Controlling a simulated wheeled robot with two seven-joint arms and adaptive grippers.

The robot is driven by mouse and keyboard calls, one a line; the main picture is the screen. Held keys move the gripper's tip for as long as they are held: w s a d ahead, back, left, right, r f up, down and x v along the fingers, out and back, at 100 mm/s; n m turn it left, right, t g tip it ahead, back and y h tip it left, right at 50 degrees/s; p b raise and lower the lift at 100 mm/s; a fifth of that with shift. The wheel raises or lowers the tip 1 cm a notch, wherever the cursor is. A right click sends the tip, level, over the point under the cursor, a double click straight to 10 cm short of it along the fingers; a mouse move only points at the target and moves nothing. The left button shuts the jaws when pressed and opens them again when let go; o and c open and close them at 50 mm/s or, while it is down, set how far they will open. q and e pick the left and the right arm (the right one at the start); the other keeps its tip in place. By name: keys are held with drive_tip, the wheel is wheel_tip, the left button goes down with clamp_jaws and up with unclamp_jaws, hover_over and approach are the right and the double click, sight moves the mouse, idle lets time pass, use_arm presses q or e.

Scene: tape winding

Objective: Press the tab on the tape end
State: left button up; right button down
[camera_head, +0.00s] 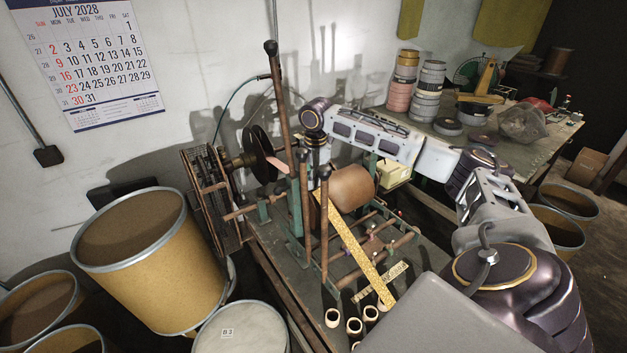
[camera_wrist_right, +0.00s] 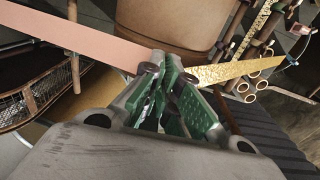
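The pink tape (camera_head: 280,166) comes off a black disc reel (camera_head: 262,146) on the winding machine. In the right wrist view the pink tape (camera_wrist_right: 80,32) runs in from the left and reaches my fingertips, where its end is hidden. My right gripper (camera_wrist_right: 166,72) has green-padded fingers close together, beside the brown roll (camera_wrist_right: 175,22). I cannot tell whether tape is pinched between them. In the head view my right gripper (camera_head: 316,160) points down by the upright posts, left of the brown roll (camera_head: 351,188). No tab can be made out. My left gripper is out of view.
A gold patterned strip (camera_head: 352,246) slants down the bench past rust-coloured posts (camera_head: 304,195). Several cream rings (camera_head: 354,326) lie at the front. Large drums (camera_head: 140,262) stand at left. A table with stacked tape rolls (camera_head: 430,85) is behind.

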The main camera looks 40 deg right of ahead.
drive_tip(key=shift+f, duration=0.5)
idle(0.8)
drive_tip(key=c, duration=1.6)
unclamp_jaws()
drive_tip(key=shift+o, duration=0.2)
wheel_tip(320, 180, up, 12)
drive_tip(key=shift+s, duration=0.35)
drive_tip(key=shift+w+f, duration=0.1)
